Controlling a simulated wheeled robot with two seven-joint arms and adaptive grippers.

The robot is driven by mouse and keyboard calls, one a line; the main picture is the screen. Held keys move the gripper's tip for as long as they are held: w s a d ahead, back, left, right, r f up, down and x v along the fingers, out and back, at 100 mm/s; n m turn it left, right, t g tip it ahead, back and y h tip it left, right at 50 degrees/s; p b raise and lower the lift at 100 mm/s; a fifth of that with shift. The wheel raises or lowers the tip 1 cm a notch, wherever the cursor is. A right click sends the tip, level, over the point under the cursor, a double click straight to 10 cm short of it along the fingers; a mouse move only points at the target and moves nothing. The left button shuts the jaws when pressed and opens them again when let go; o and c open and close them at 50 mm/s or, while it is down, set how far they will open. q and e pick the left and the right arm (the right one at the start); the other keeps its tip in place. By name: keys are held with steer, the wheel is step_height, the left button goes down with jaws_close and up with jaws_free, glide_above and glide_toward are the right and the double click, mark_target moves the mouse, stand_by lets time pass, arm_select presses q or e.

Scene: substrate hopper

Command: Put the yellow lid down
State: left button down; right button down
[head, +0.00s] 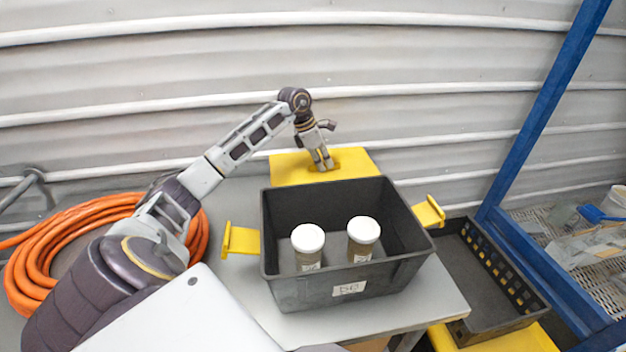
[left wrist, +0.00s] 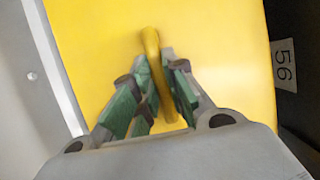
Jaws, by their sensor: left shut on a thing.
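The yellow lid (head: 357,160) is a flat yellow plate behind the dark grey bin, at the table's back edge. Its near part is hidden by the bin. My left gripper (head: 323,165) reaches down to it from above. In the left wrist view the lid (left wrist: 215,45) fills most of the picture, and the left gripper (left wrist: 160,100) is shut on its curved yellow handle (left wrist: 152,62), with green pads on both sides. I cannot tell whether the lid rests on the table. My right gripper is not in view.
The open bin (head: 350,290) has yellow side handles and holds two white-capped jars (head: 308,240) (head: 363,232). An orange hose (head: 60,235) is coiled at left. A black crate (head: 500,295) and a blue rack post (head: 540,110) stand at right. A corrugated wall is behind.

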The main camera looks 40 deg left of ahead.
mark_target(323, 174)
arm_select(q)
steer(key=shift+f, duration=2.6)
steer(key=shift+f+p, duration=0.45)
steer(key=shift+f, duration=1.4)
steer(key=shift+f, duration=0.15)
steer(key=c, duration=1.4)
jaws_free()
steer(key=shift+c, duration=0.2)
steer(key=shift+b+v, duration=0.6)
steer(key=shift+v, duration=5.55)
steer(key=shift+w, duration=0.1)
